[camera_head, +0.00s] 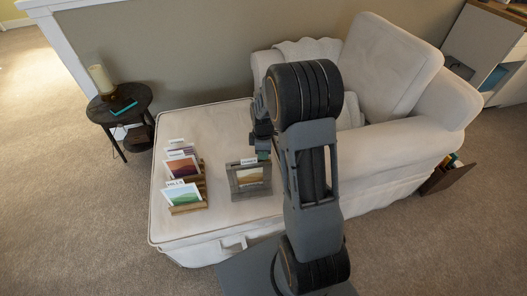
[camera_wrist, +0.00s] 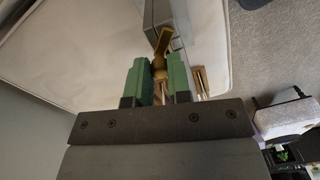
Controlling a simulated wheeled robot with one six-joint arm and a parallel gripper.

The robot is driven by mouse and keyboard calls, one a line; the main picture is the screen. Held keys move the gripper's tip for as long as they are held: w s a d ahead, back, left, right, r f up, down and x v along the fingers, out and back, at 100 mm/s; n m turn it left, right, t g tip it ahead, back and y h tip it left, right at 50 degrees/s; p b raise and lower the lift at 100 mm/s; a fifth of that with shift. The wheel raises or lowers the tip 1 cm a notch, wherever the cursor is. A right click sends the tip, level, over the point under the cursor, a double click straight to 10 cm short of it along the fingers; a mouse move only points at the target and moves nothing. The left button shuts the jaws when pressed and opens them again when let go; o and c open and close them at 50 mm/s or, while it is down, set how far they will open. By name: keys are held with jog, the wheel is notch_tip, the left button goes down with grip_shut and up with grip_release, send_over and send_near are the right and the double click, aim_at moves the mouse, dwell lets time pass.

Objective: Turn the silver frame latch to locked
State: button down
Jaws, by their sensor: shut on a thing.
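The silver-grey frame (camera_head: 249,179) stands on the cream ottoman, with a landscape picture in it and a small label at its top. Its grey edge (camera_wrist: 178,41) shows at the top of the wrist view. A brass-coloured latch (camera_wrist: 162,42) sits against that edge, its upper part slightly slanted. My gripper (camera_wrist: 159,75) is shut on the latch, with a green finger on each side of it. In the head view my arm covers most of the gripper, and the latch cannot be made out there.
The cream ottoman (camera_head: 220,222) also bears wooden stands with several picture cards (camera_head: 182,166) left of the frame. A cream armchair (camera_head: 395,120) stands behind and right of my arm. A dark round side table (camera_head: 118,106) holds a lamp at the far left.

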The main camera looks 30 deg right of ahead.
jog(key=c, duration=1.1)
grip_release()
jog(key=shift+o, duration=0.2)
notch_tip(320, 180, up, 14)
jog(key=p, duration=0.2)
jog(key=shift+w+p, duration=0.25)
jog(key=shift+p, duration=0.1)
jog(key=shift+d+f, duration=0.1)
